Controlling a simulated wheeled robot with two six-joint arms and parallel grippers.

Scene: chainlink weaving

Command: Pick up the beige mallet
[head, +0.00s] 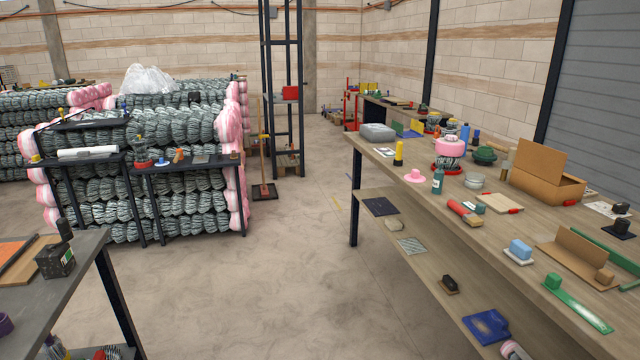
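I cannot pick out a beige mallet with certainty in the head view. On the wooden workbench (400,160) at the right lies a red cylindrical tool (465,212), and beside it a flat beige piece with a red end (499,203). A small tan block (604,276) sits by an angled brown cardboard piece (575,252) farther right. These are too small to identify surely. Neither of my grippers shows in this view.
A dark table (85,262) stands at left front. Stacked mesh rolls (185,125) fill the left back. The concrete floor (285,265) between is clear.

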